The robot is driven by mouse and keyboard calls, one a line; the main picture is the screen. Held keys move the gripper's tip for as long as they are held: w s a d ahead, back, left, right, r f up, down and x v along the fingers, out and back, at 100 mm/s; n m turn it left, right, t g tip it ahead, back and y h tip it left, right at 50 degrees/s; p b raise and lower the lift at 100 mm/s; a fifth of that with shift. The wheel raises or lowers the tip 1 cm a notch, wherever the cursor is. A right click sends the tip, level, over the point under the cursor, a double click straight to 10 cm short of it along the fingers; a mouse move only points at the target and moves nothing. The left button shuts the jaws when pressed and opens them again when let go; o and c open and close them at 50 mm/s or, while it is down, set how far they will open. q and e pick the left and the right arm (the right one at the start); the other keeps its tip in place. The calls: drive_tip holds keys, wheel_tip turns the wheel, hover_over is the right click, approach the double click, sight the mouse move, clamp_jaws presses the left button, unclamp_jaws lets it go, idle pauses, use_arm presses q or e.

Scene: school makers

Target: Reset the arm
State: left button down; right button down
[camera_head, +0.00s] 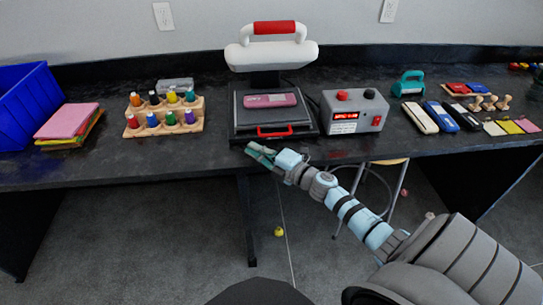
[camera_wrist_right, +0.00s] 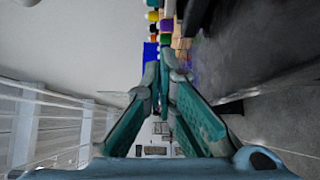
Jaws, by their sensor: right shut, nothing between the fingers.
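My right arm (camera_head: 355,213) reaches in from the lower right of the head view. Its gripper (camera_head: 258,151) is at the table's front edge, just in front of the black press base. In the right wrist view its teal fingers (camera_wrist_right: 163,75) come together at the tips, shut with nothing between them. My left arm and gripper are not in view.
The dark table holds a heat press (camera_head: 270,55) with a pink item (camera_head: 270,100) on its base. A grey control box (camera_head: 354,112) stands right of it. A wooden bottle rack (camera_head: 163,133), pink sheets (camera_head: 66,121) and a blue bin (camera_head: 25,105) are left.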

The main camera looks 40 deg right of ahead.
drive_tip(key=v, duration=0.1)
drive_tip(key=b+v, duration=0.1)
drive_tip(key=v, duration=0.2)
drive_tip(key=shift+s+d+f+b, duration=0.1)
drive_tip(key=shift+s+f+b, duration=0.15)
drive_tip(key=shift+s+b, duration=0.15)
